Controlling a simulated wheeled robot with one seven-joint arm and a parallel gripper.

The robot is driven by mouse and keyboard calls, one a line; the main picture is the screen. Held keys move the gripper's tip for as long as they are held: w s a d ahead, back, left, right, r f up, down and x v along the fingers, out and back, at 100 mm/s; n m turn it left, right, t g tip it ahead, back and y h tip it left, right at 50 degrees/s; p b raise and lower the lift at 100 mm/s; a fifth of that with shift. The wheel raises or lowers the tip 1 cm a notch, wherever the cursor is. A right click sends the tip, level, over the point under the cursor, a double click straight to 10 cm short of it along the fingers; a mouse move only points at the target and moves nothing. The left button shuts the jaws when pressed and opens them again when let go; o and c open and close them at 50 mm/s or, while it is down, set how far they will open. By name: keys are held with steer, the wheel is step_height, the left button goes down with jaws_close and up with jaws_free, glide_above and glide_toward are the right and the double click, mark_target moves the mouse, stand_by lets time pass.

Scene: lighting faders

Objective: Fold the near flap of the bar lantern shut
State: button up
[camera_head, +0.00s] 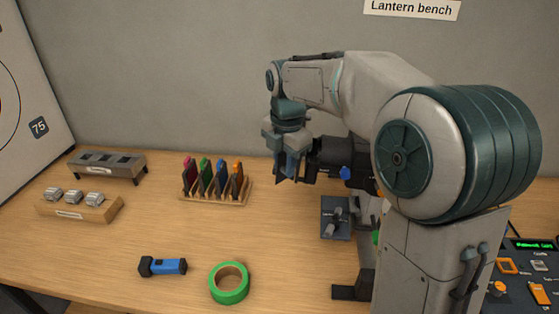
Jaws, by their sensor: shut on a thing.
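The bar lantern (327,152) is a black body with a blue knob, in the middle right of the view. My arm hides much of its right side. My gripper (287,175) points down at the lantern's left end. It is shut on a dark flap (280,178) there, which looks like the near flap. The fingers cover part of this flap, so its exact angle is hard to tell.
A wooden rack (215,195) of coloured cards stands to the left. A blue torch (162,267) and a green tape roll (229,283) lie in front. A grey box with a lever (336,218) sits below the lantern. A control console (525,275) is at right.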

steer(key=shift+s+d+f+n+y, duration=0.1)
steer(key=shift+d+n, duration=0.4)
steer(key=shift+n, duration=0.75)
steer(key=shift+s+d+n+y, duration=0.15)
steer(key=shift+d+n, duration=0.35)
steer(key=shift+n, duration=0.8)
steer(key=shift+s+d+f+n+y, duration=0.1)
steer(key=shift+d+n, duration=0.4)
steer(key=shift+n, duration=0.75)
steer(key=o, duration=0.9)
steer(key=shift+d, duration=0.1)
steer(key=shift+c, duration=0.2)
step_height(320, 180, up, 14)
steer(key=s, duration=0.1)
steer(key=shift+s+d+b, duration=0.2)
steer(key=shift+d+b, duration=0.1)
steer(key=shift+d, duration=0.15)
steer(key=shift+f, duration=0.1)
